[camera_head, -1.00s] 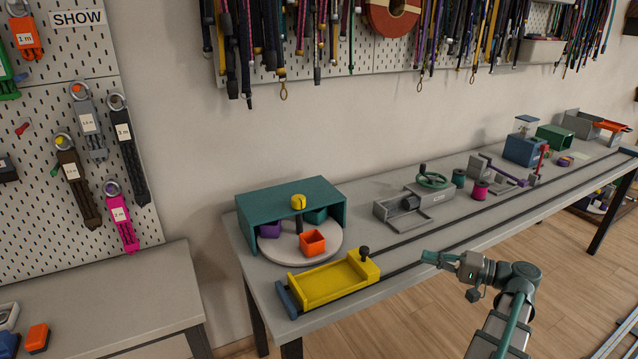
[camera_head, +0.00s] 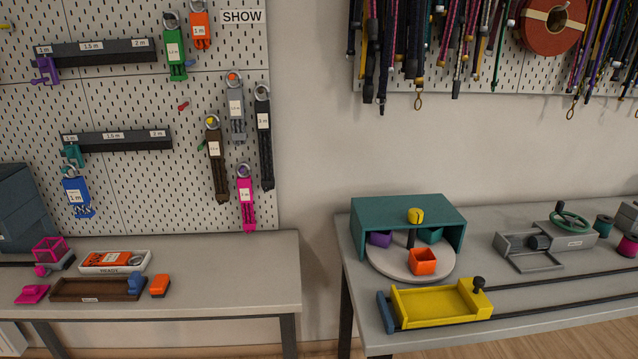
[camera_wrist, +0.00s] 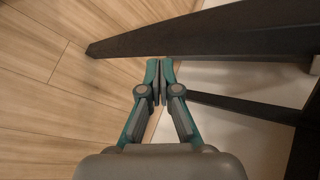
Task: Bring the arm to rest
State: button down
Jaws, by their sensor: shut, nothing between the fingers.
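My gripper (camera_wrist: 160,72) shows only in the wrist view. Its two teal and grey fingers are together with nothing between them. It points toward the wooden floor (camera_wrist: 60,75) and dark table legs (camera_wrist: 200,38), clear of any object. My arm is not in the head view.
The right table (camera_head: 560,342) holds a yellow tray (camera_head: 437,306) on dark rails, a teal shelf box (camera_head: 362,226) and an orange cup (camera_head: 422,261) on a round turntable (camera_head: 395,268). The left table (camera_head: 230,275) holds a brown tray (camera_head: 98,290). A gap separates the tables.

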jog(key=s+a+f+n+g+h+p, duration=0.35)
jog(key=s+a+f+g, duration=0.25)
jog(key=s+a+f, duration=0.4)
jog(key=s+a+f+n+g+h+p, duration=0.1)
jog(key=s+a+n+g+h+p, duration=0.1)
jog(key=s, duration=0.5)
jog(key=s+a+f+n+g+h+p, duration=0.2)
jog(key=s+n+h+p, duration=0.1)
jog(key=s, duration=0.4)
jog(key=shift+s+h, duration=0.25)
jog(key=shift+h, duration=0.3)
jog(key=shift+a, duration=0.15)
